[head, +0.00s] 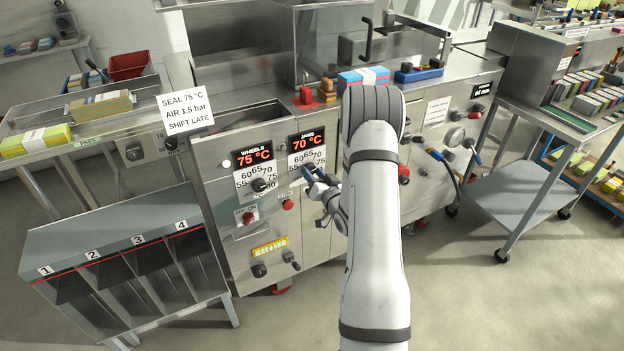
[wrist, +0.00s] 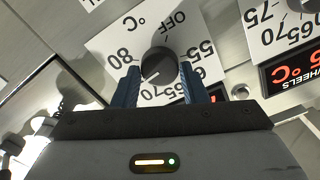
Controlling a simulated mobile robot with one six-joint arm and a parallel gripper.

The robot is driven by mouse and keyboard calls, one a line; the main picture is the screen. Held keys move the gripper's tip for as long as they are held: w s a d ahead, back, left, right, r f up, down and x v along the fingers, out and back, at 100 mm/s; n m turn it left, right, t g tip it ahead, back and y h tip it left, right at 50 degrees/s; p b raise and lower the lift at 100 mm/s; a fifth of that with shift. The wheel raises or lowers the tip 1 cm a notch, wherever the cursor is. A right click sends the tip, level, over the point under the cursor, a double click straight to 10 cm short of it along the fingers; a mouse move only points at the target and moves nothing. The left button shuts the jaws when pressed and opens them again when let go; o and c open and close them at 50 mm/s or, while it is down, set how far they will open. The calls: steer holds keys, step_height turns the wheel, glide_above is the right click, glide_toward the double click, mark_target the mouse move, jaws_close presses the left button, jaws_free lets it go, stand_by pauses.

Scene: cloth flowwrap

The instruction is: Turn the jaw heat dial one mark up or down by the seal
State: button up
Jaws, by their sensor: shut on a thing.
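The jaw heat dial (wrist: 160,62) is a round black knob on a white scale plate (wrist: 112,62) in the wrist view. The plate is upside down there, with OFF, 55 and 80 readable. My gripper (wrist: 158,80) is shut on the knob, one blue finger on each side. In the head view, my gripper (head: 318,181) is at the JAWS panel and hides most of the dial. The red JAWS display (head: 307,141) reads 70 °C. I cannot tell exactly where the knob's pointer stands.
A white note (head: 187,109) reads SEAL 75 °C, AIR 1.5 bar, SHIFT LATE. The WHEELS display (head: 253,156) reads 75 °C, with its own black dial (head: 260,184) left of my gripper. A red button (head: 288,204) sits below. A numbered bin rack (head: 110,240) stands at lower left.

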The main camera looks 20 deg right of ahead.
steer(key=shift+m, duration=0.3)
steer(key=o, duration=1)
steer(key=s, duration=0.7)
steer(key=shift+s+d+b, duration=0.15)
steer(key=shift+s+b, duration=0.25)
